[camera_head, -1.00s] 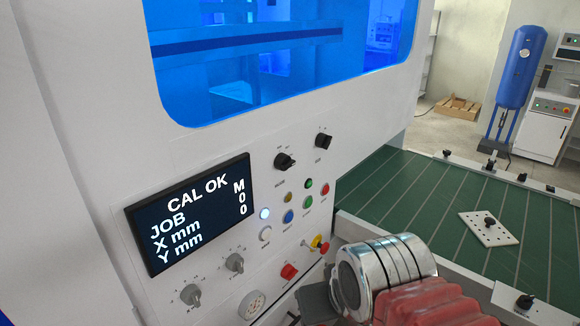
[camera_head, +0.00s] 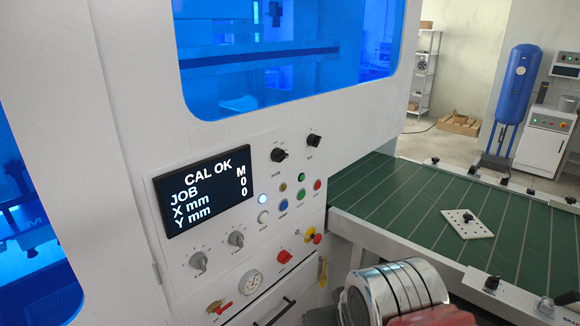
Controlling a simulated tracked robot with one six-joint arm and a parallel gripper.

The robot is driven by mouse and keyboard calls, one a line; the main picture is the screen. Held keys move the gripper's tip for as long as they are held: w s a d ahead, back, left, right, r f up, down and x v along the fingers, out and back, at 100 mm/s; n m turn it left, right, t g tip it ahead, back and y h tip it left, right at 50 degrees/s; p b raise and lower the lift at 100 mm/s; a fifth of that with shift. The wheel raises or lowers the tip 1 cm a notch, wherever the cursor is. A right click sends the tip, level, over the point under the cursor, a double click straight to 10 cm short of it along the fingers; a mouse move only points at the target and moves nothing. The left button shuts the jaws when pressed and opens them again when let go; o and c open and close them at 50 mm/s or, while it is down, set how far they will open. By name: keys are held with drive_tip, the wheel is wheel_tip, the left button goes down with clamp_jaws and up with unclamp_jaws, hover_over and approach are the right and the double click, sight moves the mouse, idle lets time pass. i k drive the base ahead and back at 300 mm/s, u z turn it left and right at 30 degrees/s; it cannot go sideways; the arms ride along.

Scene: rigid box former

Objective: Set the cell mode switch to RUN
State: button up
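The control panel is on the white machine front. Two black rotary switches sit at its upper right: a left one (camera_head: 279,155) and a right one (camera_head: 313,141). Their labels are too small to read, so I cannot tell which is the cell mode switch or where either points. The dark display (camera_head: 205,193) reads CAL OK, JOB, X mm and Y mm, with M, 0, 0 at its right. My arm's metal and red links show at the bottom, right of the panel, apart from the black switches. My gripper's fingers are not visible.
Small coloured buttons (camera_head: 283,205), grey knobs (camera_head: 236,239), a gauge (camera_head: 251,282) and red knobs (camera_head: 284,257) crowd the panel. A green table (camera_head: 400,200) with a white perforated plate (camera_head: 467,223) extends right. A blue tank (camera_head: 520,75) stands behind.

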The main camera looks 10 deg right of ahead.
sight(278, 155)
drive_tip(key=u, duration=0.25)
drive_tip(key=i, duration=0.35)
drive_tip(key=u, duration=0.85)
